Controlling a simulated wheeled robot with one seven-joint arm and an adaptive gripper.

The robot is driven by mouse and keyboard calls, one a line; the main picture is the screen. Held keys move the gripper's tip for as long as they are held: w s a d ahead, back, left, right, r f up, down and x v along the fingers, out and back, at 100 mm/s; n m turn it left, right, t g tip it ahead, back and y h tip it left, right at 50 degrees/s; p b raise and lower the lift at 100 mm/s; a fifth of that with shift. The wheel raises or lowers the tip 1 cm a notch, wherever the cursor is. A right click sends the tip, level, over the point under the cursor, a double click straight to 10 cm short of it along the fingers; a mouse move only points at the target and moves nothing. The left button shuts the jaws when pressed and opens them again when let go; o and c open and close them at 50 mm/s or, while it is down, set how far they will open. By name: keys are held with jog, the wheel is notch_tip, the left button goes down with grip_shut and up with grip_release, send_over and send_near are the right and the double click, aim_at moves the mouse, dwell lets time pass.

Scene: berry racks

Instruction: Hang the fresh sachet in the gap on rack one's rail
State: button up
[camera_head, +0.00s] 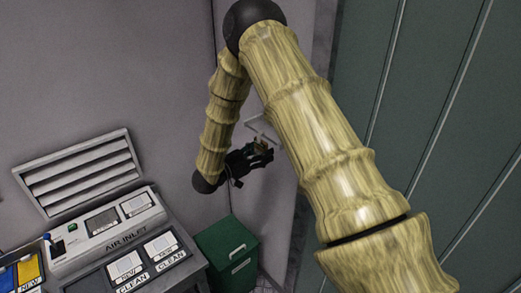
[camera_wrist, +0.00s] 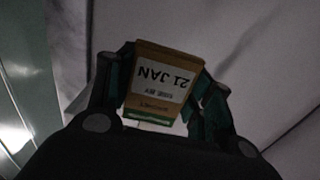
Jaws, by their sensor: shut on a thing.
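My gripper (camera_head: 263,152) is shut on a small brown sachet. In the wrist view the sachet (camera_wrist: 163,85) sits between the two dark fingers (camera_wrist: 160,92). In the head view the sachet is tiny and partly hidden by the fingers. A thin pale outline (camera_head: 262,127) shows just above the gripper; I cannot tell what it is. I cannot make out rack one's rail or its gap in either view.
A grey console (camera_head: 104,240) marked "AIR INLET" and "CLEAN" stands lower left, with yellow and blue "NEW" items (camera_head: 24,274) at its edge. A louvred vent (camera_head: 80,172) is above it. A green bin (camera_head: 227,258) stands below my gripper. A green panelled wall (camera_head: 440,110) is at right.

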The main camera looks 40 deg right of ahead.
jog(key=shift+r, duration=0.7)
jog(key=a, duration=0.9)
jog(key=shift+s, duration=0.35)
dwell(1.1)
jog(key=shift+f, duration=0.1)
dwell(0.4)
